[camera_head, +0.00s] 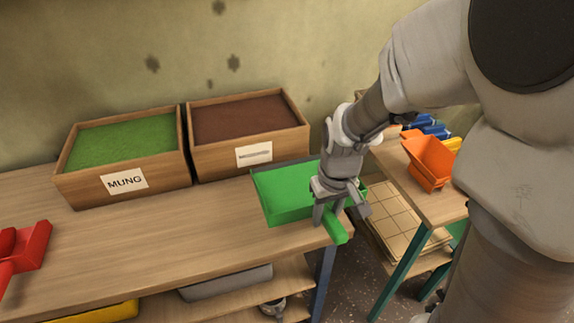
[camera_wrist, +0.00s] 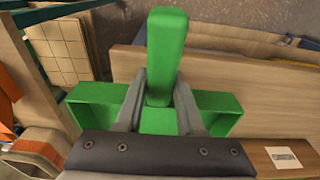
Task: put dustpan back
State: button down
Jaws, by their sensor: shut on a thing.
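The green dustpan (camera_head: 284,194) is at the right end of the wooden table (camera_head: 150,248), in front of the brown-filled box. Its handle points toward the front right, past the table's edge. My gripper (camera_head: 331,212) is shut on the handle from above. In the wrist view the two fingers of my gripper (camera_wrist: 160,100) stand on both sides of the green handle (camera_wrist: 164,55), and the pan (camera_wrist: 215,103) spreads out behind them. I cannot tell whether the pan touches the tabletop.
A box labelled MUNG (camera_head: 124,181) and a brown-filled box (camera_head: 250,156) stand along the wall. A red scoop (camera_head: 22,250) lies at the left. A second table at the right holds an orange bin (camera_head: 430,162) and blue items (camera_head: 428,126). The first table's middle is clear.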

aim_at(294, 217)
jog(key=a+f, duration=0.1)
jog(key=a, duration=0.1)
jog(key=w+a+f, duration=0.1)
jog(key=a, duration=0.1)
jog(key=a+f, duration=0.2)
jog(key=shift+w+a+f+b, duration=0.1)
jog(key=shift+w+a+b, duration=0.15)
jog(key=shift+a+b, duration=0.1)
jog(key=shift+f+b, duration=0.55)
jog(key=shift+f, duration=1.55)
jog(key=c, duration=0.5)
grip_release()
